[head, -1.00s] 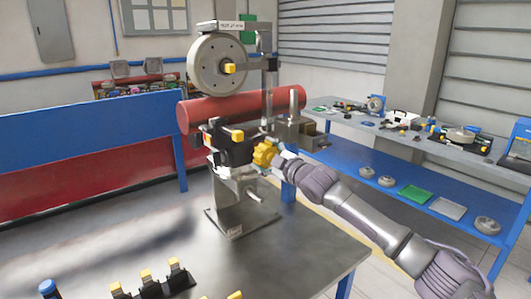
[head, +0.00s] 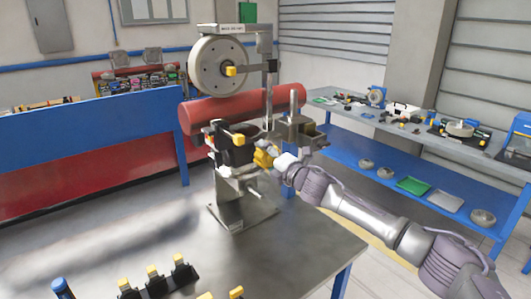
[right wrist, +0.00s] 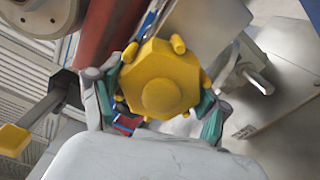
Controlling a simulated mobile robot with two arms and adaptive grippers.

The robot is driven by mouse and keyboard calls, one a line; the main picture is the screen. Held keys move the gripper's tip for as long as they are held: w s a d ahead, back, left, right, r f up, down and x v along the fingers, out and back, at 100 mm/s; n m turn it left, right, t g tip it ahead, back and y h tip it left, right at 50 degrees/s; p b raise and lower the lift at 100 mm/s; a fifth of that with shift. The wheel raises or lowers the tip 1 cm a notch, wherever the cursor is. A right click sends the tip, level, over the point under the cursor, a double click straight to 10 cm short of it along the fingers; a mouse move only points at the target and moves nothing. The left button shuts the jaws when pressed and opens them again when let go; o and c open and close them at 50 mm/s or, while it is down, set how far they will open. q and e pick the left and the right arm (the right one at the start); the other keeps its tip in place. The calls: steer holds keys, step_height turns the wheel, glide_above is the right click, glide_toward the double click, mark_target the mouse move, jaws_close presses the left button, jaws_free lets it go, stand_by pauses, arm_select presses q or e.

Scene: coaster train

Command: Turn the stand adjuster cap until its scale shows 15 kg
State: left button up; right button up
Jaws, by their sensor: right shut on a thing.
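The yellow adjuster cap (head: 263,158) is on the side of the metal stand (head: 231,205) on the table. In the right wrist view the cap (right wrist: 160,78) is a faceted knob with small rounded lugs, seen face-on. My right gripper (head: 273,157) is shut on the cap, and its green-padded fingers sit on either side of the cap in the right wrist view (right wrist: 160,108). The kg scale cannot be made out; no reading is legible. My left gripper is not in view.
A red cylinder (head: 190,117) lies behind the stand, with a grey wheel (head: 217,66) above it. Black holders with yellow tops (head: 153,284) stand at the table's front. A blue bench (head: 350,150) with parts stands at the right.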

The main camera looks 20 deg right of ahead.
steer(key=n+p, duration=0.1)
steer(key=n, duration=0.3)
steer(key=shift+f+n, duration=0.15)
steer(key=shift+n, duration=0.25)
steer(key=n+p, duration=0.1)
steer(key=n, duration=0.4)
steer(key=shift+d+f, duration=0.1)
steer(key=n+p, duration=0.1)
steer(key=n, duration=0.4)
steer(key=n+p, duration=0.1)
steer(key=n, duration=0.3)
steer(key=shift+d+n, duration=0.15)
steer(key=shift+n, duration=0.15)
steer(key=n+p, duration=0.1)
steer(key=n, duration=0.4)
steer(key=shift+w, duration=0.1)
steer(key=n+p, duration=0.1)
steer(key=n, duration=0.2)
steer(key=n+p, duration=0.1)
steer(key=n, duration=0.2)
steer(key=shift+d+r+n, duration=0.1)
steer(key=shift+r+n, duration=0.1)
steer(key=shift+n, duration=0.1)
steer(key=n+p, duration=0.1)
steer(key=n, duration=0.2)
steer(key=shift+n, duration=0.3)
steer(key=n, duration=0.4)
steer(key=shift+n, duration=0.3)
